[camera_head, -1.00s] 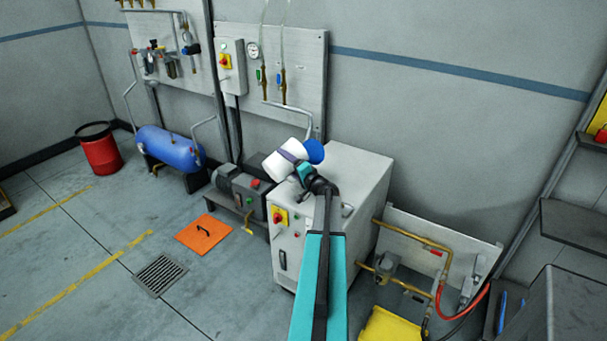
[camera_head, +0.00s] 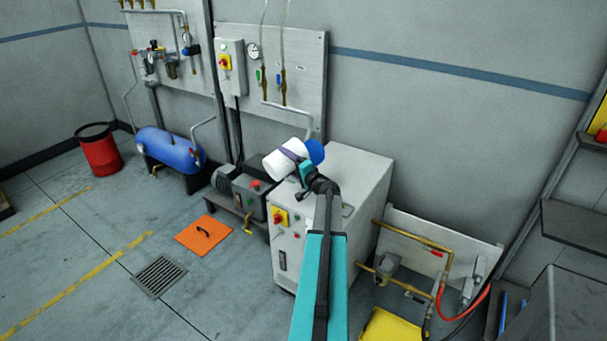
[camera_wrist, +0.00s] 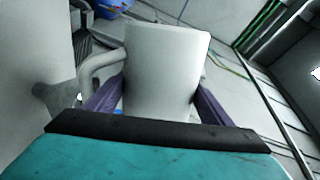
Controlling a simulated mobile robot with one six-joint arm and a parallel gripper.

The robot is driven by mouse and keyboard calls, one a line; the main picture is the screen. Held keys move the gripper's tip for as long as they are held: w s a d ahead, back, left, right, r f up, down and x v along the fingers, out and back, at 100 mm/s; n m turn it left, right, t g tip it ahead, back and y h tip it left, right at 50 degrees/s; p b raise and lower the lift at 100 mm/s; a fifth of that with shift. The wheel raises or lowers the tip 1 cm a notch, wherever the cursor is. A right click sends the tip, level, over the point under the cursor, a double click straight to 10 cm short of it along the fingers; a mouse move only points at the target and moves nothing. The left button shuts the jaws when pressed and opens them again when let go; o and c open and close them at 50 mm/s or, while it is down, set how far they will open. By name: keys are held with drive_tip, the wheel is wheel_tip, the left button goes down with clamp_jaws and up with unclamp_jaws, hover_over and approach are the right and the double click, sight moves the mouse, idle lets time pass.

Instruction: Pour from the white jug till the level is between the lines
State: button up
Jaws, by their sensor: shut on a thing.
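The white jug (camera_head: 276,166) is held tilted, nearly on its side, above the grey cabinet in the head view. My gripper (camera_head: 291,156) has purple fingers closed around its body. A blue rounded thing (camera_head: 315,152) shows at the jug's right end; I cannot tell whether it is part of the jug. In the wrist view the jug (camera_wrist: 163,72) fills the middle between my gripper's fingers (camera_wrist: 160,108), with its handle (camera_wrist: 95,70) on the left. No level lines, liquid or pouring stream can be made out.
The grey cabinet (camera_head: 355,185) stands beneath the jug, with a motor unit (camera_head: 240,190) to its left. A blue tank (camera_head: 170,147), red bin (camera_head: 99,152) and orange plate (camera_head: 203,234) lie further left. Brass pipework (camera_head: 405,250) is at right. The floor at left is mostly clear.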

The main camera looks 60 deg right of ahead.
drive_tip(key=shift+a, duration=0.1)
idle(0.5)
drive_tip(key=shift+w+a+n+p, duration=0.1)
drive_tip(key=shift+n+p, duration=0.35)
drive_tip(key=shift+n, duration=0.05)
drive_tip(key=shift+a+n+p, duration=0.1)
drive_tip(key=shift+n+p, duration=0.35)
drive_tip(key=shift+n, duration=0.35)
drive_tip(key=shift+f+n, duration=0.6)
drive_tip(key=shift+f, duration=0.15)
drive_tip(key=shift+r+n+p, duration=0.2)
drive_tip(key=shift+n+p, duration=0.1)
drive_tip(key=shift+p, duration=0.1)
drive_tip(key=shift+f, duration=0.1)
drive_tip(key=shift+r, duration=0.2)
